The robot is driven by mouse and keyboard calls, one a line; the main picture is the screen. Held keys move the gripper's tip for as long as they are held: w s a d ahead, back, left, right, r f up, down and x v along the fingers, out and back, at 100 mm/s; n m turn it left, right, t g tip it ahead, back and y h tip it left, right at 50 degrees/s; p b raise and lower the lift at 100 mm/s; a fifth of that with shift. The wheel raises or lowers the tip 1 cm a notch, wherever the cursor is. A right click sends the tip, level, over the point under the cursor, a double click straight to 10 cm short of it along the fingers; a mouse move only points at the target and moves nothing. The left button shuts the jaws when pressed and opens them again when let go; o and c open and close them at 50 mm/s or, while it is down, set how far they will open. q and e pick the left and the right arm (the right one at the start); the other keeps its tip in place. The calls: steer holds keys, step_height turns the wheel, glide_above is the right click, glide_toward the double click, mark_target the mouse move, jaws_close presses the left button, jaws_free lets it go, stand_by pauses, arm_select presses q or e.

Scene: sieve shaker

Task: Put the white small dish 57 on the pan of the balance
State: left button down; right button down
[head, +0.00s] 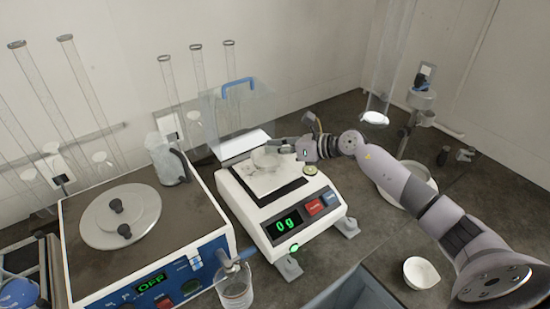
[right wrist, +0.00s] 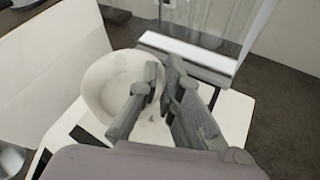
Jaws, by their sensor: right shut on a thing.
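A small white dish (head: 266,158) is at the balance pan (head: 272,183), and its number cannot be read. My right gripper (head: 284,147) reaches in from the right and is shut on the dish's rim. In the right wrist view the fingers (right wrist: 163,82) pinch the near-right wall of the dish (right wrist: 98,88), which looks upright and empty. The white balance (head: 262,226) shows a green 0 g, and its clear cover (head: 242,105) is raised at the back. Whether the dish touches the pan cannot be told. My left gripper is out of view.
Another white bowl (head: 421,272) stands on the dark bench at the lower right. The sieve shaker base (head: 150,255), showing OFF, is left of the balance. A glass beaker (head: 235,290) stands in front, and tall glass tubes (head: 168,85) rise behind.

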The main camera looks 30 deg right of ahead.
mark_target(275, 160)
step_height(275, 160, down, 4)
stand_by(0.4)
